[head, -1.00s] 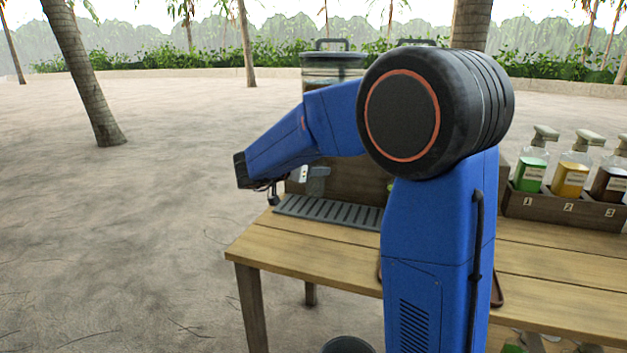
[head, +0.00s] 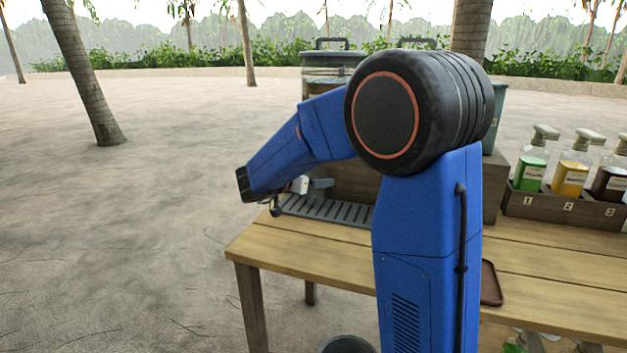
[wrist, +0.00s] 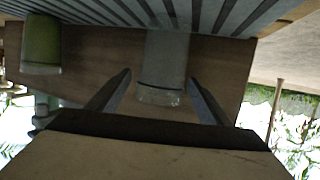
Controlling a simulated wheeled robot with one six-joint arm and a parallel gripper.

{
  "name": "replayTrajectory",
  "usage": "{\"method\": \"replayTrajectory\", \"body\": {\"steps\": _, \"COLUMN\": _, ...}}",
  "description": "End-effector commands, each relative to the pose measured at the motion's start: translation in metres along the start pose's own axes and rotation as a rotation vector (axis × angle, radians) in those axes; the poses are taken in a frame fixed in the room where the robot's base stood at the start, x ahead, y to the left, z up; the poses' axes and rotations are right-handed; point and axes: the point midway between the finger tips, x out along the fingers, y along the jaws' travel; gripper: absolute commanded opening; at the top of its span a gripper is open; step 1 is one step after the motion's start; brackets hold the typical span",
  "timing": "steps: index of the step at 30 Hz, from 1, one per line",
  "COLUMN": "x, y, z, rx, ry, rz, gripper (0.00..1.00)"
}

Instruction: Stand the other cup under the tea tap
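In the wrist view, which looks upside down, a pale translucent cup (wrist: 165,60) stands on the grey slatted drip tray (wrist: 210,14). My gripper (wrist: 160,77) is open, its two fingers on either side of this cup's rim end. A gap shows at the left finger; the right finger is very close, and I cannot tell if it touches. A second cup (wrist: 41,45), green, stands on the tray to the left. In the head view my gripper (head: 328,184) is low over the drip tray (head: 345,212). My arm hides most of the dispenser; I cannot tell which tap is the tea tap.
The wooden table (head: 290,257) carries a rack (head: 565,209) of several pump bottles at the right. A brown tray (head: 491,283) lies partly behind my arm. A dark bin (head: 347,345) stands below the front edge. Open sand lies left of the table.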

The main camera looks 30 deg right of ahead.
Motion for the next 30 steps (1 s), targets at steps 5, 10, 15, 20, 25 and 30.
{"method": "replayTrajectory", "body": {"steps": 5, "x": -0.001, "y": 0.000, "z": -0.003, "rx": 0.001, "ry": 0.000, "rz": 0.000, "gripper": 0.72}}
{"method": "replayTrajectory", "body": {"steps": 10, "x": -0.019, "y": -0.001, "z": -0.004, "rx": 0.001, "ry": 0.000, "rz": -0.004, "gripper": 0.72}}
{"method": "replayTrajectory", "body": {"steps": 15, "x": -0.050, "y": -0.001, "z": -0.003, "rx": 0.000, "ry": 0.000, "rz": -0.004, "gripper": 0.72}}
{"method": "replayTrajectory", "body": {"steps": 20, "x": -0.080, "y": -0.001, "z": -0.004, "rx": 0.001, "ry": 0.000, "rz": -0.004, "gripper": 0.72}}
{"method": "replayTrajectory", "body": {"steps": 25, "x": -0.104, "y": -0.001, "z": -0.003, "rx": 0.001, "ry": 0.000, "rz": -0.003, "gripper": 0.72}}
{"method": "replayTrajectory", "body": {"steps": 30, "x": -0.118, "y": -0.001, "z": -0.003, "rx": 0.000, "ry": 0.000, "rz": -0.002, "gripper": 0.72}}
